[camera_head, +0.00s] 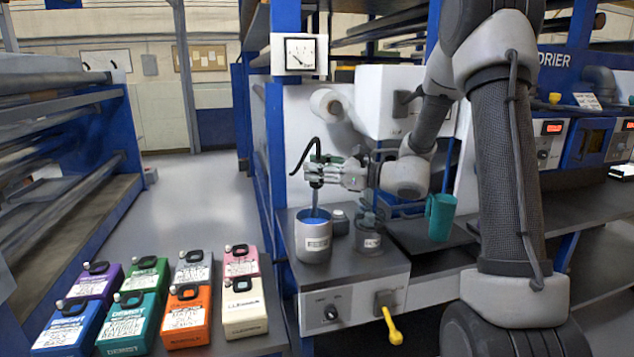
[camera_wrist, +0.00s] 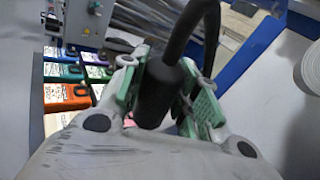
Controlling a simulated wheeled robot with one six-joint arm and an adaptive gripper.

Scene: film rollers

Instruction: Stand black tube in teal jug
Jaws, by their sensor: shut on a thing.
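My gripper (camera_head: 317,172) is shut on the black tube (camera_head: 306,150), which has a curved, hose-like top. The wrist view shows its thick black body (camera_wrist: 157,92) between the green finger pads of my gripper (camera_wrist: 160,100). The tube hangs roughly upright over a grey labelled pot (camera_head: 313,244) with blue inside. Its lower end reaches down at the pot's mouth; I cannot tell how deep. The teal jug (camera_head: 440,218) stands upright to the right on the dark bench, apart from my gripper.
A white roll (camera_head: 328,103) and a white box are behind. Several coloured, labelled boxes (camera_head: 184,318) sit at the lower left. A yellow handle (camera_head: 391,325) juts from the bench front.

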